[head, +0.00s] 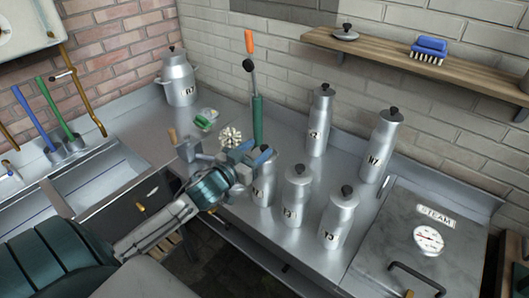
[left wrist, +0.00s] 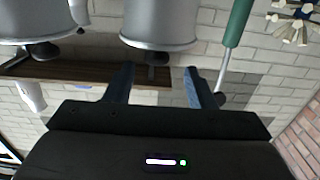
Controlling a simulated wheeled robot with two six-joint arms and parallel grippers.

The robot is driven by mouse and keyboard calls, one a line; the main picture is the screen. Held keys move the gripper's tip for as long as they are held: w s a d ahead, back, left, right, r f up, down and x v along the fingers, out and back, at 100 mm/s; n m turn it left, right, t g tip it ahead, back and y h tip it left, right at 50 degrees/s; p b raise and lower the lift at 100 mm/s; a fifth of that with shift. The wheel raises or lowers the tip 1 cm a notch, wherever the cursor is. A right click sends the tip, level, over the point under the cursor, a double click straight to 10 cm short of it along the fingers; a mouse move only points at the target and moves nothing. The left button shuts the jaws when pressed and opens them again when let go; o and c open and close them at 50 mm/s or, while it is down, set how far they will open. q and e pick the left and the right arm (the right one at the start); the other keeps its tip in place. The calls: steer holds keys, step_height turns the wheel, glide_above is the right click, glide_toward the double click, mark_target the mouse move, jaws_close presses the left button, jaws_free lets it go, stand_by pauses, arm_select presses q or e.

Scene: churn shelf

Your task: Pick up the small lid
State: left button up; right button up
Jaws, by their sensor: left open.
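A small grey lid with a black knob (head: 345,33) lies on the wooden wall shelf. Several metal churns with black-knobbed lids stand on the counter, among them a front churn (head: 296,197), one at the front right (head: 339,218) and one partly hidden behind my gripper (head: 262,188). My left gripper (head: 257,157) is open and empty beside that hidden churn's top. In the left wrist view, which looks upside down, its fingers (left wrist: 157,88) are apart, with a churn's black knob (left wrist: 153,58) between them in the picture. I cannot tell the depth. My right gripper is not in view.
A green-handled tool (head: 257,120) stands upright behind my gripper. Tall churns (head: 319,125) and (head: 378,150) stand at the back near the wall. A steam box (head: 415,230) is at the right, a sink (head: 95,178) at the left. A blue brush (head: 429,48) lies on the shelf.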

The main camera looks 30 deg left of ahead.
arm_select(q)
steer(key=shift+w, duration=0.25)
steer(key=shift+w+d+p, duration=0.1)
steer(key=shift+w+p, duration=0.35)
steer(key=shift+w, duration=0.1)
steer(key=w, duration=0.2)
steer(key=w+p, duration=0.1)
steer(key=shift+d+f, duration=0.25)
steer(key=shift+d, duration=0.05)
steer(key=shift+w+f, duration=0.1)
steer(key=shift+w, duration=0.4)
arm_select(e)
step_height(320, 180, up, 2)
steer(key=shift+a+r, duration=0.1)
arm_select(q)
steer(key=c, duration=1.1)
